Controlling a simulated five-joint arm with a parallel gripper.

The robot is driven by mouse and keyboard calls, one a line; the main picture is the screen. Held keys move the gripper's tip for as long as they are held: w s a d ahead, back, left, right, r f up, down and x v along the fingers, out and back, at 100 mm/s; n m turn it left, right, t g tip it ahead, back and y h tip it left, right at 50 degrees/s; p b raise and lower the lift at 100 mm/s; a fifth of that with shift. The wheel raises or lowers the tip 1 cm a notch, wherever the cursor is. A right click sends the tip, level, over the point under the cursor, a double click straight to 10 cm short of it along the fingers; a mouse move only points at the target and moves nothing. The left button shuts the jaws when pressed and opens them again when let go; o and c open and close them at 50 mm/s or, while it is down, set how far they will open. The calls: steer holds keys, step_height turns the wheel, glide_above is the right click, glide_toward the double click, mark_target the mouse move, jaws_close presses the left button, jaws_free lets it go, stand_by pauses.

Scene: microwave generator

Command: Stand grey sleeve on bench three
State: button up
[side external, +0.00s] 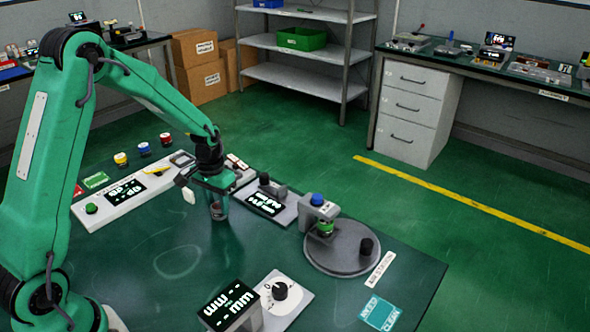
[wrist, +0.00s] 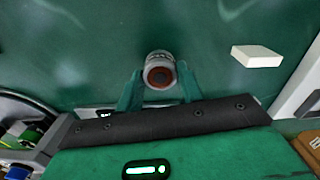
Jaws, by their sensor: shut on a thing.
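The grey sleeve (wrist: 160,58) is a short grey cylinder, seen end-on in the wrist view with a reddish-brown centre. My gripper (wrist: 160,88) is shut on it, with one green finger on each side. In the side external view my gripper (side external: 217,193) points down over the green bench top (side external: 160,285), and the sleeve (side external: 218,212) shows below the fingers. It looks upright; I cannot tell whether its lower end touches the bench. No marking that I can read shows which place is bench three.
A white block (wrist: 257,56) is near the sleeve. A long panel (side external: 115,198) stands behind and left. A display unit (side external: 267,203) and a round grey plate with a post (side external: 340,262) are to the right. A display box (side external: 230,305) and knob box (side external: 283,298) are in front.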

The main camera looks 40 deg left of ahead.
mark_target(218, 206)
steer(key=shift+f, duration=0.1)
steer(key=o, duration=1)
step_height(218, 206, up, 12)
steer(key=shift+r, duration=0.15)
stand_by(0.6)
